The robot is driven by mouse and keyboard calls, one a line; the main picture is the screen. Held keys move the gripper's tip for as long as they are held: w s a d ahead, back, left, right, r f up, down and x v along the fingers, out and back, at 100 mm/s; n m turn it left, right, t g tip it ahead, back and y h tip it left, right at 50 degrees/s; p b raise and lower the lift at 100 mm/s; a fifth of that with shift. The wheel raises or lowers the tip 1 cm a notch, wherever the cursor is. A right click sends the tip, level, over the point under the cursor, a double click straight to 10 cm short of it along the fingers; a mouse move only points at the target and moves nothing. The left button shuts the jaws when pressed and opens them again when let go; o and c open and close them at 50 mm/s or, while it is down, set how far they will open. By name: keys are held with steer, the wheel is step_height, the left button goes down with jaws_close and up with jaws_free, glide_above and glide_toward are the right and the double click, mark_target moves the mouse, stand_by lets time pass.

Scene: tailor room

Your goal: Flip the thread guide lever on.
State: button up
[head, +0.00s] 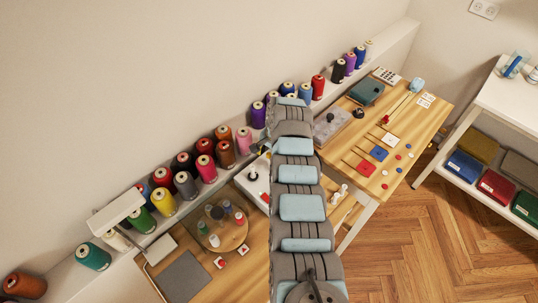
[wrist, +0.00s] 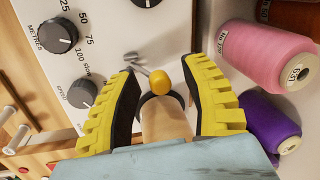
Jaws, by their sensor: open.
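In the wrist view, a small lever with a round yellow knob (wrist: 160,83) and a thin grey metal part (wrist: 138,64) stands at the edge of a white panel (wrist: 105,40). My gripper (wrist: 160,85) is open, its two yellow-ribbed fingers on either side of the knob. The knob lies between the fingertips, and I cannot tell whether either finger touches it. A pale round piece with a dark ring lies just below the knob. In the head view, my arm hides the lever and most of the gripper; part of the white machine (head: 250,183) shows left of the arm.
Dials (wrist: 54,36) labelled metres and speed sit on the panel. A pink thread spool (wrist: 262,57) and a purple spool (wrist: 268,124) stand close to the right finger. In the head view, several spools line the wall shelf (head: 330,98). A second wooden table (head: 425,125) stands at right.

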jaws_close()
stand_by(0.3)
